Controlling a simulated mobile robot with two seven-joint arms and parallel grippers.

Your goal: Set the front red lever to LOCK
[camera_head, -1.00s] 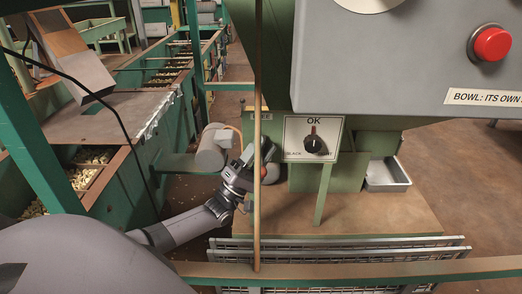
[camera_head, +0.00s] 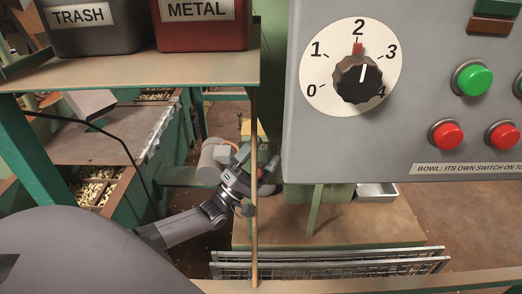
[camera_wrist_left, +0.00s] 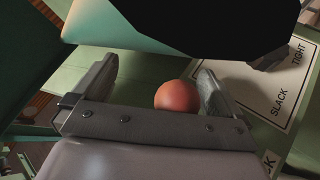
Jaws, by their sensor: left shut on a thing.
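The red ball knob (camera_wrist_left: 177,96) of a lever shows between the two fingers of my left gripper (camera_wrist_left: 157,92) in the left wrist view. The gripper is shut on this lever. In the head view my left gripper (camera_head: 246,174) is low in the middle, beside a thin upright post that hides part of it. My right gripper is not in view.
A pale plate (camera_wrist_left: 285,85) reading SLACK and TIGHT is beside the knob. A grey control panel (camera_head: 430,110) with a dial and buttons fills the upper right. TRASH (camera_head: 95,30) and METAL (camera_head: 205,25) bins stand on a shelf. The post (camera_head: 254,225) stands close to my gripper.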

